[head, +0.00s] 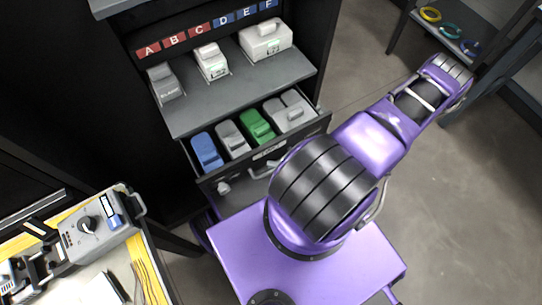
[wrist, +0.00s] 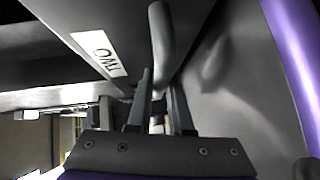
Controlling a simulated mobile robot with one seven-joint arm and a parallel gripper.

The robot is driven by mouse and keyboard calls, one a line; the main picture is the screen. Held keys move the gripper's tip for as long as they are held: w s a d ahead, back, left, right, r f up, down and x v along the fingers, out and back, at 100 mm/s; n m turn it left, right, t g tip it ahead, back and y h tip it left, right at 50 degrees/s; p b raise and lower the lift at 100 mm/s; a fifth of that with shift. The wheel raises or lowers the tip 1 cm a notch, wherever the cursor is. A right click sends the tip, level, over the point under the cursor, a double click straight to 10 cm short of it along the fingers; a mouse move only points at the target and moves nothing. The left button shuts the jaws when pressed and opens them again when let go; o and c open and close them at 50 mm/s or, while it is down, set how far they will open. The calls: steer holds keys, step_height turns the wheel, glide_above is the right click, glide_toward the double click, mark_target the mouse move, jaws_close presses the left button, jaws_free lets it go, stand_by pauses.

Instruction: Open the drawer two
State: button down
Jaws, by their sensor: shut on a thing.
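In the wrist view, a drawer front carries a white label reading TWO (wrist: 98,53) beside a grey bar handle (wrist: 160,35). My gripper (wrist: 160,88) has its two fingers on either side of the lower part of this handle, shut on it. In the head view, an open upper drawer (head: 265,151) shows several devices inside; its front label is too small to read. A grey surface with a small pale object (head: 223,188) shows below it. My arm covers the area to the right there, and my gripper is hidden in that view.
A workbench with a grey dial device (head: 95,230) stands at lower left. A rack with coloured coils (head: 450,30) is at top right. Bare floor (head: 450,210) lies right of my base.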

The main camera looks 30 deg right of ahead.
steer(key=shift+s, duration=0.25)
steer(key=c, duration=0.8)
jaws_free()
steer(key=shift+c, duration=0.2)
steer(key=v, duration=1.7)
steer(key=shift+s, duration=0.2)
steer(key=shift+d, duration=0.1)
